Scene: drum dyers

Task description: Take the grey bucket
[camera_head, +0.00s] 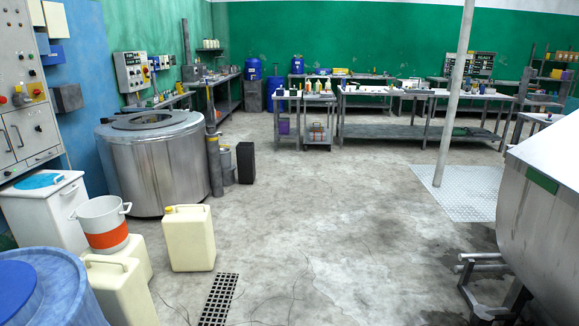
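A light grey bucket (102,211) with a wide orange band low on its side and two side handles shows at the lower left. It stands upright and its open top faces up. It appears to rest on or just behind the cream canisters, and its base is partly hidden. Neither of my grippers is in view.
Cream canisters (188,240) stand around the bucket. A blue drum (60,290) is at the bottom left corner, and a white cabinet (45,212) is behind. A steel vat (158,165) stands farther back. The floor (310,230) is clear in the middle, with a drain grate (218,300).

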